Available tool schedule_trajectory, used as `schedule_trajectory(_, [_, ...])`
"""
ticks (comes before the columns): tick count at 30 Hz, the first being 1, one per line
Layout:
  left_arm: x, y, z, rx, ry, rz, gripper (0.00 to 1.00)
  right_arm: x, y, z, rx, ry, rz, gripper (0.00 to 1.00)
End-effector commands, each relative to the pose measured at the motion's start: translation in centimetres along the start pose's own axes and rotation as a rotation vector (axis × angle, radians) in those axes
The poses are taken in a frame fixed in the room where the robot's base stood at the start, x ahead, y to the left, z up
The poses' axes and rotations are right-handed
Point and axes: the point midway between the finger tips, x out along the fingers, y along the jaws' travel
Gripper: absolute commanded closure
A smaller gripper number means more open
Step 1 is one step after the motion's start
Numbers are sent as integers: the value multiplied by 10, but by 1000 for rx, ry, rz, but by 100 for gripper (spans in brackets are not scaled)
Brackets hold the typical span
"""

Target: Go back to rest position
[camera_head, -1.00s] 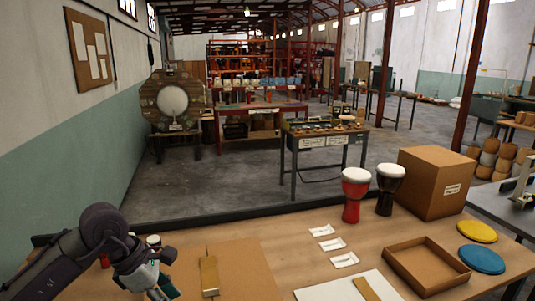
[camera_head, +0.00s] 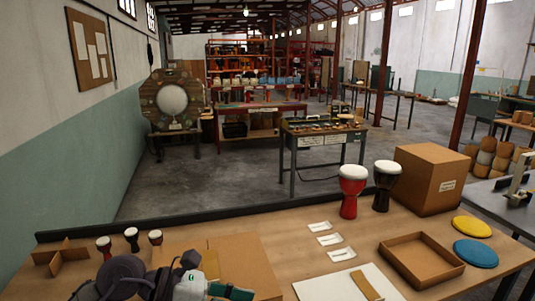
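My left gripper (camera_head: 232,291) is at the bottom edge of the head view, left of the middle. It is low in the picture, in front of a flat cardboard box (camera_head: 245,262). Its fingers are partly cut off and I cannot tell if they are open or shut. My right gripper is out of view. A red goblet drum (camera_head: 349,195) and a black goblet drum (camera_head: 381,190) with white heads stand upright on the table. Three small goblet drums stand at the left: one reddish (camera_head: 104,249), one dark (camera_head: 131,241) and one reddish-brown (camera_head: 155,242).
A closed cardboard box (camera_head: 425,185) stands behind an open shallow tray (camera_head: 390,257). Yellow (camera_head: 471,227) and blue (camera_head: 475,253) discs lie at the right. Three white cards (camera_head: 323,240) lie mid-table. A cardboard divider (camera_head: 60,257) sits at far left.

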Motion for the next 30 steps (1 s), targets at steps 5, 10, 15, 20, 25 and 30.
schedule_trajectory(5, [4,-31,56,-288,-477,-112,65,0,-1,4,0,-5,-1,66])
schedule_trajectory(10, [-40,-14,87,-718,-972,-155,65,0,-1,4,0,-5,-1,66])
schedule_trajectory(15, [-92,36,46,-1232,-1400,-101,65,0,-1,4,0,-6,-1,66])
schedule_trajectory(20, [-117,68,-56,-1769,-1722,60,65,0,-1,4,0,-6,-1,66])
schedule_trajectory(25, [-113,51,-181,-2302,-1921,340,65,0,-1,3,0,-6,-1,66])
schedule_trajectory(30, [-98,5,-261,2303,1705,-535,65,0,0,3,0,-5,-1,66])
